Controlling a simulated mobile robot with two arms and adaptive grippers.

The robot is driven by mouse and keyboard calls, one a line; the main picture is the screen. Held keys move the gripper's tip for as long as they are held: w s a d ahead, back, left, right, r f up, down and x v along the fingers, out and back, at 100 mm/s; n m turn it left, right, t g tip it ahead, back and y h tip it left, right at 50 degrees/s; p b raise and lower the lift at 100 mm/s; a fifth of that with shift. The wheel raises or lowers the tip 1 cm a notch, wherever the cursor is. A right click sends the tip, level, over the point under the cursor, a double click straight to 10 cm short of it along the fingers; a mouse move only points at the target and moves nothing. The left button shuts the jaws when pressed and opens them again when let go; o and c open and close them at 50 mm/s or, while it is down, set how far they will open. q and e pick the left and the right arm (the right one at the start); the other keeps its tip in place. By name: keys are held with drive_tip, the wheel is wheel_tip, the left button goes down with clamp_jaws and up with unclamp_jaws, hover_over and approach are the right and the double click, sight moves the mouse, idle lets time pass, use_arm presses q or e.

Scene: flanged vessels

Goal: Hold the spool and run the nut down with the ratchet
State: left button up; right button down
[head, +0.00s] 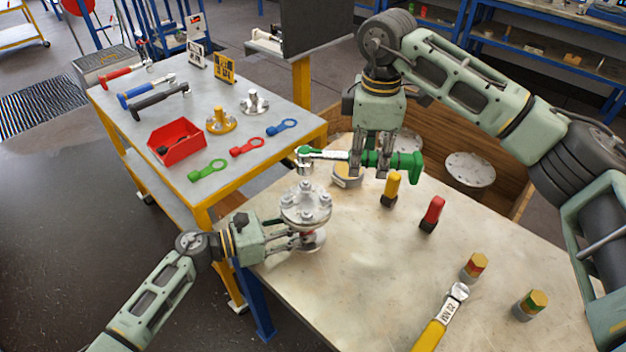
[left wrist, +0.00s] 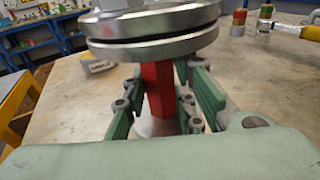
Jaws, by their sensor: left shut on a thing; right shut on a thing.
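The spool (head: 305,205) is a silver flanged piece with several bolts on its top flange. It stands near the left edge of the bench. In the left wrist view its flanges (left wrist: 155,30) sit above a red neck (left wrist: 158,88). My left gripper (head: 300,241) is shut on that neck, below the flanges. The ratchet (head: 330,154) has a green handle and a silver head. My right gripper (head: 368,165) is shut on its handle and holds it level. The ratchet's head is just above the far side of the flange; contact with a nut cannot be told.
A side table (head: 140,120) holds a red bin (head: 177,142) and more tools. The bench middle is clear.

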use_arm(q)
drive_tip(key=o, duration=1.1)
drive_tip(key=v, duration=1.2)
